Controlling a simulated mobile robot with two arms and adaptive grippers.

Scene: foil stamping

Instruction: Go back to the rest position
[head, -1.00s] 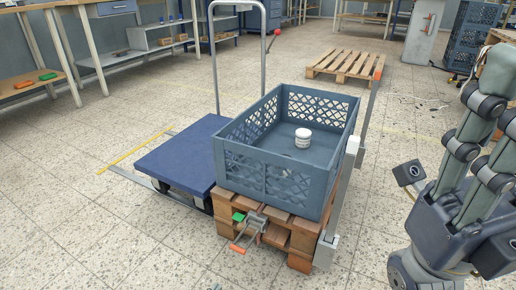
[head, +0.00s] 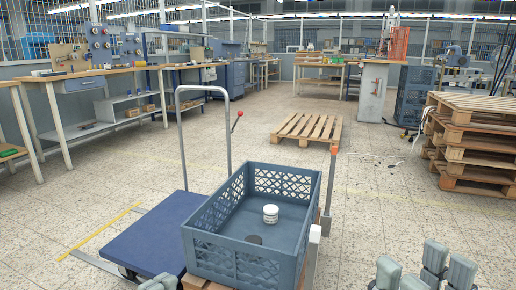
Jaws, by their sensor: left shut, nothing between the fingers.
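My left gripper (head: 160,283) barely shows at the bottom edge, left of the crate. Only its grey-green fingertips are in view, close together with nothing seen between them. Grey-green finger parts of my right gripper (head: 422,272) rise at the bottom right. Its palm is cut off, and I cannot tell its opening; no held object shows. A blue-grey crate (head: 235,262) with lattice walls stands between them, apart from both. Inside it is a small white lidded jar (head: 270,214), upright, and a dark round item or patch (head: 253,240) nearer me.
A blue platform cart (head: 165,235) stands left of the crate. An empty wooden pallet (head: 306,129) lies on the floor behind. Stacked pallets (head: 470,140) stand at the right. Workbenches (head: 105,75) line the left. The floor right of the crate is largely clear.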

